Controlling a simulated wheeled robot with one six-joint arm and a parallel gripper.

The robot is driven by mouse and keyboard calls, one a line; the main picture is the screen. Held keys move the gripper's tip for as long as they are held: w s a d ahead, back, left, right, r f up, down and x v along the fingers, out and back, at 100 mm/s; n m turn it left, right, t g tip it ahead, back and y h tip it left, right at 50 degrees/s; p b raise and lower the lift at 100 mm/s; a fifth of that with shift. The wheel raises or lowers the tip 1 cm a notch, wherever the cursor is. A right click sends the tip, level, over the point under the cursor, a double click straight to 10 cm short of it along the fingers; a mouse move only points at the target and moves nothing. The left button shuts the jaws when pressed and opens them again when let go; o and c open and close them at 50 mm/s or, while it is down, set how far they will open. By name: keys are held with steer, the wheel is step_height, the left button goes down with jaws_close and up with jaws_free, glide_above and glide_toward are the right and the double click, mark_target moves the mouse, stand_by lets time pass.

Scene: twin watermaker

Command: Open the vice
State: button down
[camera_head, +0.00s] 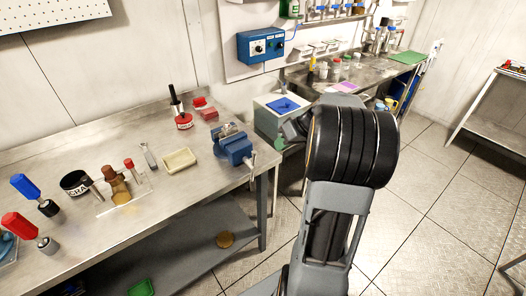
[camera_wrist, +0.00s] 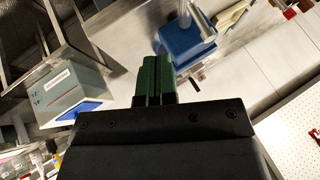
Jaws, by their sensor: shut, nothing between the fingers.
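The blue vice (camera_head: 237,150) stands at the right end of the near workbench, with its metal screw end facing the bench edge. In the wrist view the blue vice (camera_wrist: 187,40) shows just right of and beyond my fingertips, with its grey metal bar (camera_wrist: 199,20) rising from it. My gripper (camera_wrist: 154,80) has green fingers pressed together with nothing between them. In the head view my gripper (camera_head: 282,142) is right of the vice, apart from it, and mostly hidden by my arm. I cannot tell how far apart the vice jaws are.
A grey-green box with a blue top (camera_head: 281,105) stands behind my gripper. Several bottles and tools fill the bench's left part. The floor (camera_head: 440,200) at right is clear.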

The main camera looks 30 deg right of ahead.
mark_target(250, 164)
steer(key=w+a+f+p, duration=0.1)
steer(key=w+a+f, duration=0.1)
steer(key=a, duration=0.3)
steer(key=shift+a+f+p, duration=0.3)
steer(key=shift+a, duration=0.1)
